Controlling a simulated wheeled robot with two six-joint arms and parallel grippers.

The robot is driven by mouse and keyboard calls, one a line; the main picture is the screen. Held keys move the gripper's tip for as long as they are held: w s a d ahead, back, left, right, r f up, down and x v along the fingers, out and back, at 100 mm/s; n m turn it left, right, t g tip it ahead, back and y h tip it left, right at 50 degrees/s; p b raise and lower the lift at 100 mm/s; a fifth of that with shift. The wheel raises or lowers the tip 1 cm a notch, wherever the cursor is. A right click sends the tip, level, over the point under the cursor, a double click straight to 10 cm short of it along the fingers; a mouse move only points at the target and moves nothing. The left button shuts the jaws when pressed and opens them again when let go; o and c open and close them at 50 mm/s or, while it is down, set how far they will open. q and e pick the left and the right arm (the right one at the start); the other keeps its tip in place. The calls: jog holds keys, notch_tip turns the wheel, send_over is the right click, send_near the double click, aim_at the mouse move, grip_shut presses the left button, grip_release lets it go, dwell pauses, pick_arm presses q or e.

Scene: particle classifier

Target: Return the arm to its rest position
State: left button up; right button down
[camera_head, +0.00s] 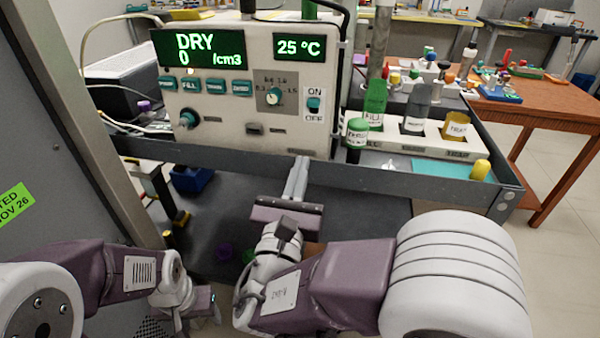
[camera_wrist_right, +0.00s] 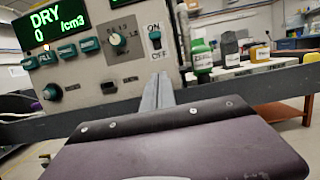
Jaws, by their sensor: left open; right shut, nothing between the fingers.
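My right gripper (camera_head: 300,165) points away from me, toward the front of the particle classifier (camera_head: 268,88). Its fingers are together with nothing between them, and it also shows shut in the right wrist view (camera_wrist_right: 160,85). The fingertips appear just below the ON/OFF switch, near the tray's front rail; whether they touch it I cannot tell. My left gripper (camera_head: 212,306) is low at the bottom left, pointing down, open and partly hidden by its own wrist. The classifier's display (camera_head: 197,49) reads DRY 0, and a second one (camera_head: 298,47) reads 25 °C.
The cart's grey front rail (camera_head: 400,170) runs across behind my right gripper. A green-capped bottle (camera_head: 357,132) and several labelled vials stand right of the classifier, with a yellow cap (camera_head: 480,169) near the corner. An orange-brown table (camera_head: 540,100) stands at the right.

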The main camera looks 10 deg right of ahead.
jog(key=shift+s+a+f, duration=0.2)
jog(key=shift+s+a, duration=0.05)
jog(key=shift+s, duration=0.4)
